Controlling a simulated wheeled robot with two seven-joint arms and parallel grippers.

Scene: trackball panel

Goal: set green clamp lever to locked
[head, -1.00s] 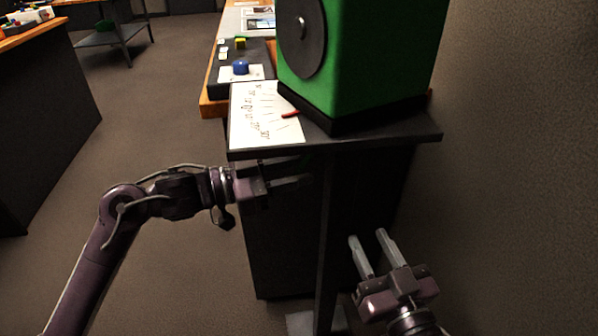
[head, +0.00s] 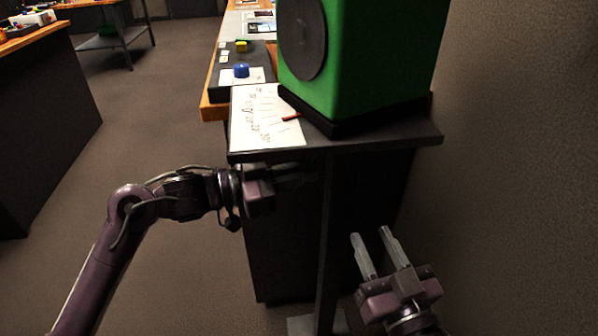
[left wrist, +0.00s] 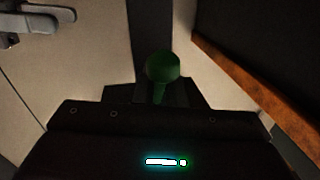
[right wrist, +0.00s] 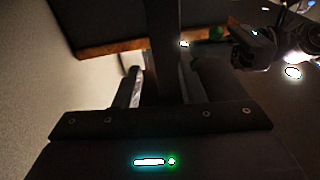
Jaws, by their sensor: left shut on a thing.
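The green clamp lever shows in the left wrist view as a round green knob on a short green stem (left wrist: 162,68). The knob also shows in the right wrist view (right wrist: 217,33), just beside my left gripper. In the head view the lever is hidden under the table top. My left gripper (head: 296,174) is below the table's front edge and is shut on the lever's stem, with the knob showing beyond its dark fingers. My right gripper (head: 373,241) is open and empty, low in front of the table's dark support, well apart from the lever.
A large green box with a black disc (head: 350,50) stands on the dark table top (head: 375,143). A white scale card with a red pointer (head: 262,120) lies beside it. A blue ball (head: 241,70) sits behind. Open floor lies to the left.

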